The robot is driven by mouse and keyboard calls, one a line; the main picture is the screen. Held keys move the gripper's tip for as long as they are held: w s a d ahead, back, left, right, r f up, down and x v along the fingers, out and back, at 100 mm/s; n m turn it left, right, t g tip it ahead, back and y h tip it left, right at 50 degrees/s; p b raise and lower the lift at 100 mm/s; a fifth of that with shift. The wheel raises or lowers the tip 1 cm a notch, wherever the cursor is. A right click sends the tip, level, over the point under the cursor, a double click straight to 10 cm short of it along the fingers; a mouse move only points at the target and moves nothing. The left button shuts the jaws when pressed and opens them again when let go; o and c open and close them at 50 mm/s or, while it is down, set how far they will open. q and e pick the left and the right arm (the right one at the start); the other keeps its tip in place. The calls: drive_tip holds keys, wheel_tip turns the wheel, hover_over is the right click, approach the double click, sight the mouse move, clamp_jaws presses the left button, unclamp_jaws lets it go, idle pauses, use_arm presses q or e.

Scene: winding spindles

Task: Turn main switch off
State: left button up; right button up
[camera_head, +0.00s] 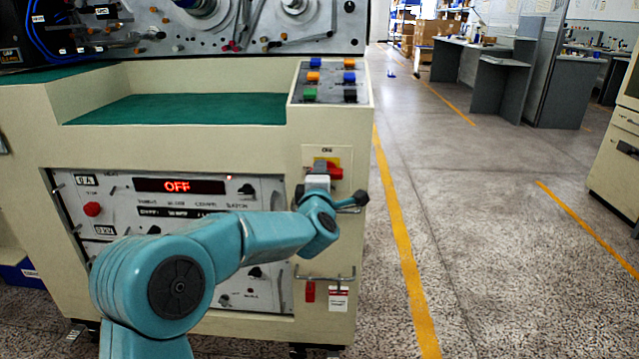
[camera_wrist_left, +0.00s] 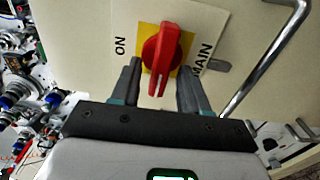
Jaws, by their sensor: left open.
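The main switch is a red rotary knob (camera_wrist_left: 161,58) on a yellow plate (camera_wrist_left: 187,54). In the left wrist view its long handle lies crosswise to the line between the "ON" label (camera_wrist_left: 120,46) and the "MAIN" label (camera_wrist_left: 203,58). In the head view the red knob (camera_head: 335,172) shows partly behind my gripper, on the machine's right front below a small "ON" label. My left gripper (camera_wrist_left: 159,68) is open, with one finger on each side of the knob; I cannot tell whether they touch it. In the head view my left gripper (camera_head: 321,170) is at the switch. My right gripper is not in view.
A metal bar handle (camera_head: 325,278) is below the switch, and it also shows in the wrist view (camera_wrist_left: 265,62). A control panel with a lit red "OFF" display (camera_head: 178,186) is to the left. Coloured buttons (camera_head: 330,78) sit above. Open floor lies to the right.

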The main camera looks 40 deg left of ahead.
use_arm(q)
drive_tip(key=p+v, duration=0.1)
drive_tip(key=v, duration=1.5)
drive_tip(key=shift+s, duration=0.2)
wheel_tip(320, 180, down, 16)
drive_tip(key=w+d+m+g+h, duration=0.1)
drive_tip(key=w+m+g+h, duration=0.1)
drive_tip(key=m+g, duration=0.1)
drive_tip(key=s+d+f+m+g+h, duration=0.2)
drive_tip(key=s+d+f+m+h, duration=0.15)
drive_tip(key=f, duration=0.55)
drive_tip(key=s+d+f+m+g+h, duration=0.1)
drive_tip(key=s+d+f+m+h, duration=0.2)
drive_tip(key=f, duration=0.7)
drive_tip(key=s+d+f+m+g+h, duration=0.3)
drive_tip(key=s+d+f+m+g, duration=0.25)
drive_tip(key=s+d+f, duration=0.4)
drive_tip(key=s+d+f+m+g+h, duration=0.1)
drive_tip(key=s+d+m+g+h, duration=0.2)
drive_tip(key=s+m, duration=0.45)
wheel_tip(320, 180, up, 29)
drive_tip(key=p, duration=3)
drive_tip(key=shift+s+d+r+y, duration=0.2)
drive_tip(key=shift+s+d+y, duration=0.25)
drive_tip(key=shift+s+d, duration=0.05)
